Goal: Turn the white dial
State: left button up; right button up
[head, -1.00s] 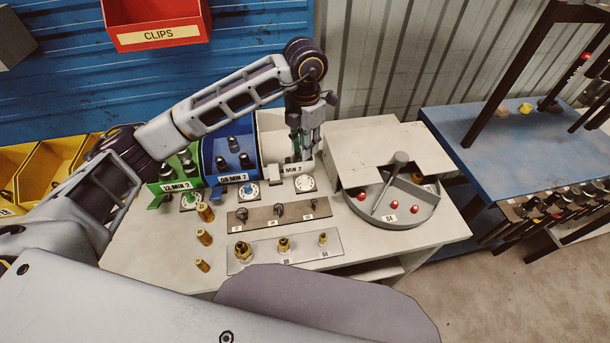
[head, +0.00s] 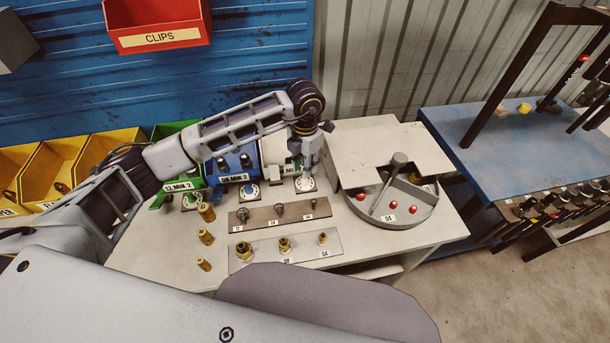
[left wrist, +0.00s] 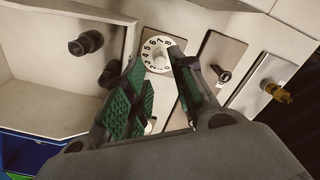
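The white dial (head: 306,185) is a round disc with black numbers on the bench, in front of the white bin (head: 272,150). In the left wrist view the dial (left wrist: 160,53) lies just beyond and between my fingertips. My left gripper (head: 305,173) points down right above the dial in the head view and partly hides it. In the left wrist view my gripper (left wrist: 155,62) is open, its green-padded fingers apart with nothing held. I cannot tell whether the fingertips touch the dial. My right gripper is not in view.
Similar dials stand by the blue bin (head: 249,191) and green bin (head: 191,202). Plates with fittings (head: 284,247) lie in front, brass fittings (head: 205,236) to the left.

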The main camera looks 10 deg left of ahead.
pick_arm(q)
jog(key=shift+f+p, duration=0.35)
jog(key=shift+f, duration=2.5)
jog(key=shift+c, duration=0.4)
grip_shut()
